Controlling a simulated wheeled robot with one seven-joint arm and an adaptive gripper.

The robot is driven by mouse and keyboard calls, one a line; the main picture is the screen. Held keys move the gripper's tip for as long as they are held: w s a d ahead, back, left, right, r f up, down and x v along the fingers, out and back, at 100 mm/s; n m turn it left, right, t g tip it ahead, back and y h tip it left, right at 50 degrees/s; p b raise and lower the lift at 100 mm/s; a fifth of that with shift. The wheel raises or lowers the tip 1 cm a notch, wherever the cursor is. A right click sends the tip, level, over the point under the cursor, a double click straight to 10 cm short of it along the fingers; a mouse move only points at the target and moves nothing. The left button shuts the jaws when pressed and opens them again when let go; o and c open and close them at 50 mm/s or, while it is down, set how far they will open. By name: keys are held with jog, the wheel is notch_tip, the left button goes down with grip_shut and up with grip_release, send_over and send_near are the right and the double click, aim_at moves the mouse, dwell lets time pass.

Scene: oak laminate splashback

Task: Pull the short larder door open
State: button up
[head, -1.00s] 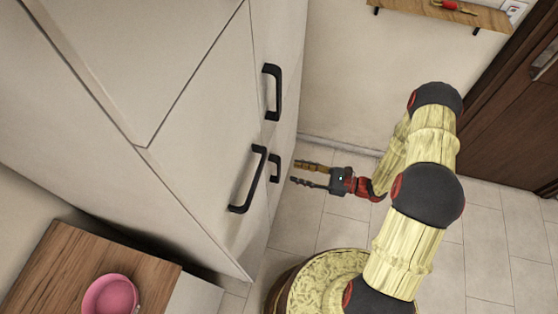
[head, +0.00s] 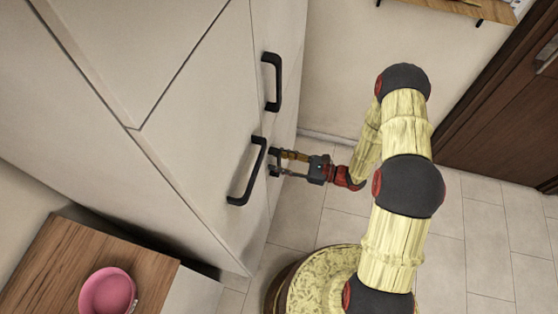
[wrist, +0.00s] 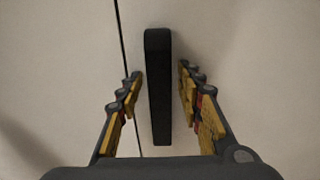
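The short larder door (wrist: 235,50) is a plain pale panel and looks shut, with a thin dark seam left of its handle in the wrist view. Its upright black bar handle (wrist: 158,88) stands between my gripper's two fingers, with a gap on each side. My gripper (wrist: 160,90) is open around the handle and not closed on it. In the head view my gripper (head: 279,162) reaches left to the tall cabinet, and its fingertips partly hide this lower handle.
A larger black handle (head: 247,172) is close left of my fingertips, and another handle (head: 272,82) is above. A pink bowl (head: 108,291) sits on a wooden worktop (head: 45,275) at lower left. Tiled floor (head: 475,240) is clear at right.

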jog(key=shift+c, duration=1.1)
grip_shut()
